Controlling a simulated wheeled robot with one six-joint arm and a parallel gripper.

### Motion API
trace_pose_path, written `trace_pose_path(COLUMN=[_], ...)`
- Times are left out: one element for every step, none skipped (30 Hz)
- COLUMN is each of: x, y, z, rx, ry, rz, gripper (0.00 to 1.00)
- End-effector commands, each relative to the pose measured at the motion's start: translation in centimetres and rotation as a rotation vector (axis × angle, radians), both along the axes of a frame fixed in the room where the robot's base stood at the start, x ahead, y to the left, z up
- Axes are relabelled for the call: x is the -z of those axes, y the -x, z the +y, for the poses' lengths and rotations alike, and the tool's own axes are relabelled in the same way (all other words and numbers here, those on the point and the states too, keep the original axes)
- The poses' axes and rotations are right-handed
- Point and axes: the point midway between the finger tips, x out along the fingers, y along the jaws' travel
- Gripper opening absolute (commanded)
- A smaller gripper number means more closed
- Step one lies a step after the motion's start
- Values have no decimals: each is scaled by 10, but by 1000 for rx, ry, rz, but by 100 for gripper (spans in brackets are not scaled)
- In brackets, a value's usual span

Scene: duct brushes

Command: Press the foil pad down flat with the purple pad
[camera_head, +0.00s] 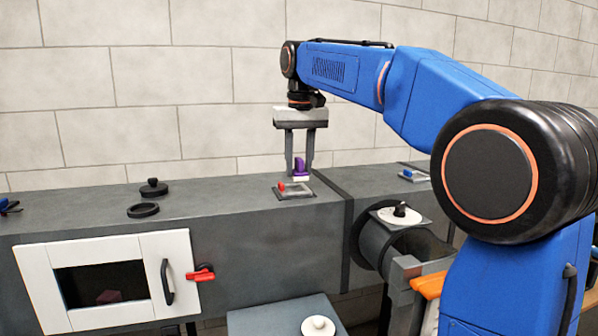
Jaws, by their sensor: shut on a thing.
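My gripper (300,172) points straight down over the top of the grey duct. Its two fingers are shut on the purple pad (299,166), which has a pale lower edge. A small silver-grey patch (296,192), which looks like the foil pad, lies on the duct top just below the gripper. A small red piece (281,187) is at its left side. The purple pad appears just above the patch, at its right part. I cannot tell whether they touch, or whether the foil is flat.
The grey duct (222,212) runs across the view. On its top are a black knobbed lid (153,187) and a black ring (143,210). A white-framed door (35,288) with a red latch (201,274) is on its front. A round duct end with a white disc (400,217) stands right.

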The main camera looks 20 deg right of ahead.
Motion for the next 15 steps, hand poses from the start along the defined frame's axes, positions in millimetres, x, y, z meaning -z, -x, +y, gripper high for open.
trace_pose_path(x=[-3,-5,-8,-10,-12,-14,-16,-18,-21,-23,-25,-27,-29,-31,-34], y=[0,0,0,-1,0,0,0,0,0,0,0,0,0,0,0], z=[0,0,0,0,0,0,0,0,0,0,0,0,0,0,0], rx=[0,0,0,0,0,0,0,0,0,0,0,0,0,0,0], ry=[0,0,0,0,0,0,0,0,0,0,0,0,0,0,0], rz=[-1,-1,-1,-2,-2,-1,-1,-1,-2,-2,-2,-1,-1,-1,-2], gripper=[13,13,13,13,13,13,13,13,13,13,13,13,13,13,13])
